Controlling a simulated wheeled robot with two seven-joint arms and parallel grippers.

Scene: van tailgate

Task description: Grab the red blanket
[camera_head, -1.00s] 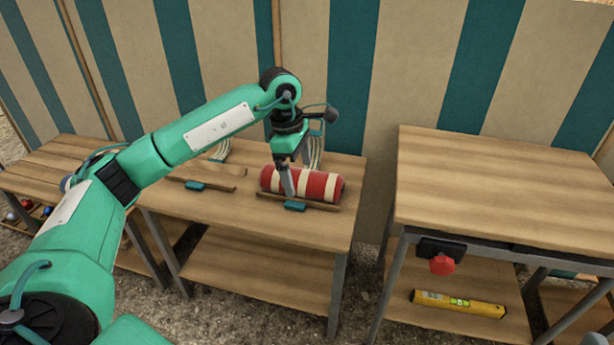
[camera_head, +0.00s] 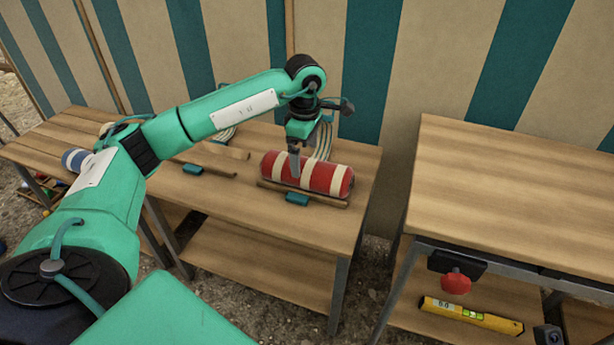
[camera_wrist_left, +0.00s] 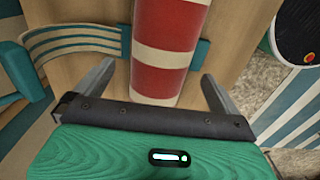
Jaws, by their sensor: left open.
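The red blanket (camera_head: 318,175) is a rolled red bundle with cream bands, lying on the middle wooden table behind a low wooden strip with a teal tab. My left gripper (camera_head: 296,163) points down at the blanket's left part in the head view. In the left wrist view the blanket (camera_wrist_left: 163,75) runs between the two spread fingers of my left gripper (camera_wrist_left: 155,92), with a gap on each side. The gripper is open and does not clamp it. My right gripper is not in view.
The middle table (camera_head: 270,228) has another strip with a teal tab (camera_head: 193,169) at left. A separate table (camera_head: 510,190) stands at right, with a red knob (camera_head: 456,284) under its edge and a yellow level (camera_head: 470,315) on its lower shelf. A striped wall closes the back.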

